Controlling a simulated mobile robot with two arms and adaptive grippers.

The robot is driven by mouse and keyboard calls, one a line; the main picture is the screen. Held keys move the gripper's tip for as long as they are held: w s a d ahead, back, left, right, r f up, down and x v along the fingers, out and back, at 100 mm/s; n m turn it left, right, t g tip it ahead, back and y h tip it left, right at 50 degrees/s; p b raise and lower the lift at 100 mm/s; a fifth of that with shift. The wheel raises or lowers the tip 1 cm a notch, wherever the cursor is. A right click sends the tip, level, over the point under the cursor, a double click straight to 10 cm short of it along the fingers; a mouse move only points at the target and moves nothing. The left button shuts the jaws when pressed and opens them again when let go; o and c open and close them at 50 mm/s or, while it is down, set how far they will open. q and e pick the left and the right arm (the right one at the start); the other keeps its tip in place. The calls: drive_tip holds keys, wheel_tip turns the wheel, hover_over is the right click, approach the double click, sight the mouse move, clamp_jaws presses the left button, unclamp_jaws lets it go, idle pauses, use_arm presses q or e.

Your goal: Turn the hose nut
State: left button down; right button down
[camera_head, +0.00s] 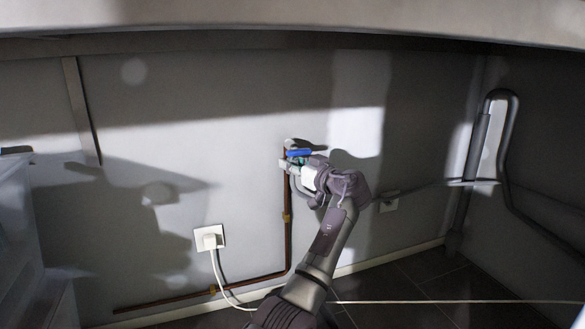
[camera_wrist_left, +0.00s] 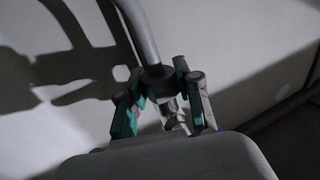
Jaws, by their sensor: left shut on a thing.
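The hose nut (camera_wrist_left: 155,80) is a dark collar at the end of a grey hose (camera_wrist_left: 142,32) in the left wrist view. My left gripper (camera_wrist_left: 160,92) has one green-padded finger on each side of the nut and is shut on it. In the head view my left gripper (camera_head: 296,168) is at the wall beside a valve with a blue handle (camera_head: 298,153). There the gripper hides the nut. Bright metal shows below the nut between the fingers. My right gripper is in neither view.
A copper pipe (camera_head: 287,235) runs down the wall below the valve and along its foot. A white plug (camera_head: 209,240) with a cable sits left of it. A grey bent pipe (camera_head: 510,150) stands at the right. A pale edge (camera_head: 300,14) crosses the top.

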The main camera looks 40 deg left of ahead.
use_arm(q)
drive_tip(key=shift+n+g+b, duration=0.45)
drive_tip(key=shift+n+g, duration=1.25)
drive_tip(key=shift+g, duration=1)
drive_tip(key=shift+n+g, duration=0.7)
drive_tip(key=shift+g, duration=0.3)
drive_tip(key=c, duration=0.8)
unclamp_jaws()
drive_tip(key=shift+a, duration=0.1)
drive_tip(key=shift+o, duration=0.2)
drive_tip(key=shift+m+t, duration=0.6)
drive_tip(key=shift+t, duration=0.3)
